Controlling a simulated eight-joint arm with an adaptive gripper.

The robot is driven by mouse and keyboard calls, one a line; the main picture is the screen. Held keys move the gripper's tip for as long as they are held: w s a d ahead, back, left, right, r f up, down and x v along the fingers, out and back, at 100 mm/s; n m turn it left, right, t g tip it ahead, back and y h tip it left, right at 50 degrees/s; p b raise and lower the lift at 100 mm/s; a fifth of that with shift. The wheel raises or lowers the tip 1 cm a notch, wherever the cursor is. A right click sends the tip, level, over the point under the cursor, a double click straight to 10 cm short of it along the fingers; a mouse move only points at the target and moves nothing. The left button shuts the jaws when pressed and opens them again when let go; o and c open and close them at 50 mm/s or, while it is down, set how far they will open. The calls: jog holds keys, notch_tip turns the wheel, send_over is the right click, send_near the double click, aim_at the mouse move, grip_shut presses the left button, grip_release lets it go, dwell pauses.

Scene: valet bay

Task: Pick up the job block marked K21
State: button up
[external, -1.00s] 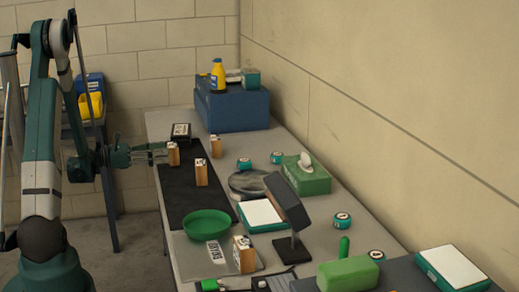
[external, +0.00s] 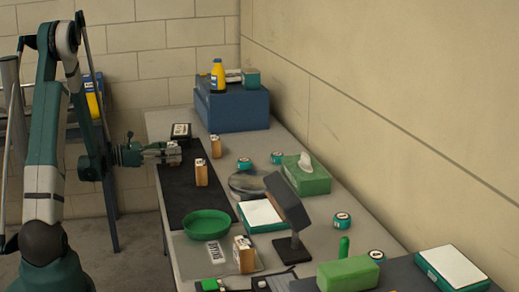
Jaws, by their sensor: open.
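Several small wooden blocks with pale faces stand on the bench. One block (external: 174,160) is at the far left on the black mat, and my gripper (external: 172,151) is at it, with its open fingers overlapping the block's upper part. I cannot tell whether they touch it. The markings are too small to read, so I cannot tell which is K21.
A blue crate (external: 231,110) stands at the back. A green bowl (external: 207,224), tissue box (external: 307,176) and dark stand (external: 288,203) are nearer.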

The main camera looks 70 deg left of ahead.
aim_at(173, 145)
jog(key=c, duration=1)
jog(key=shift+r, duration=0.15)
jog(key=shift+c, duration=0.2)
jog(key=shift+r+p, duration=2.3)
jog(key=shift+r, duration=2.55)
